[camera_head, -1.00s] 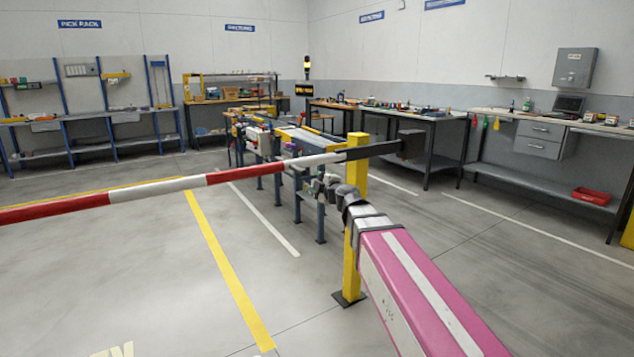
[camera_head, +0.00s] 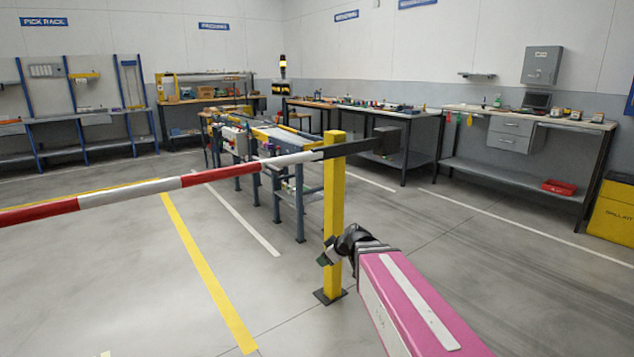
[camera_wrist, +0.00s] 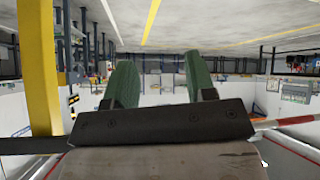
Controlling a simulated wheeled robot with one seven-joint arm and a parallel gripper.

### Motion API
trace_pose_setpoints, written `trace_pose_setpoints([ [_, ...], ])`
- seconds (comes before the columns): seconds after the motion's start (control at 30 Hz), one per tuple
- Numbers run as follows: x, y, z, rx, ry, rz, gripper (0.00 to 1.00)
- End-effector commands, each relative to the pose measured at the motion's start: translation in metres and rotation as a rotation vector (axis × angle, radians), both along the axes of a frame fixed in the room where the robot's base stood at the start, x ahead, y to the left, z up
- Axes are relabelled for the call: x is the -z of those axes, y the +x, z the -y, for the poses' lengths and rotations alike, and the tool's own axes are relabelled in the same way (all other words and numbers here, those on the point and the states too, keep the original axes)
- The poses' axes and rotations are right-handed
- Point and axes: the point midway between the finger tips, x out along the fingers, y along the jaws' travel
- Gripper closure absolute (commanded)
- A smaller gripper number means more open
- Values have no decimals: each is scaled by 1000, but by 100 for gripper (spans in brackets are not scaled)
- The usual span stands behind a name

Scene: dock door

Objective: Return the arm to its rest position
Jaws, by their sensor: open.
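My pink and white arm reaches in from the lower right of the head view and ends in dark joints beside the yellow post (camera_head: 335,215). My gripper (camera_head: 326,254) is small there, at the post's left side; I cannot tell whether it touches the post. In the wrist view, which is upside down, my gripper (camera_wrist: 160,82) shows two green fingers held apart with nothing between them. The yellow post also stands at the left of the wrist view (camera_wrist: 38,70).
A red and white barrier arm (camera_head: 150,188) runs level from the left edge to the post. A conveyor (camera_head: 270,140) stands behind it. Workbenches (camera_head: 530,118) line the walls. A yellow bin (camera_head: 612,205) is at the right. The floor at left is clear.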

Motion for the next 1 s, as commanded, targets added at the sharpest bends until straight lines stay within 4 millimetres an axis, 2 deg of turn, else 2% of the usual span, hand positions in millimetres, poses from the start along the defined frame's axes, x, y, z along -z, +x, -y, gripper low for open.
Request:
trace_pose_setpoints([
  [0.03, 16, -12, 13, 55, -10, -86, 49],
  [0.1, 36, -26, 30, 146, -25, -204, 49],
  [0.3, 86, -72, 83, 457, -103, -507, 49],
  [0.5, 116, -113, 130, 772, -195, -698, 49],
  [0.7, 126, -131, 151, 937, -243, -762, 49],
  [1.0, 127, -132, 152, 950, -247, -766, 49],
])
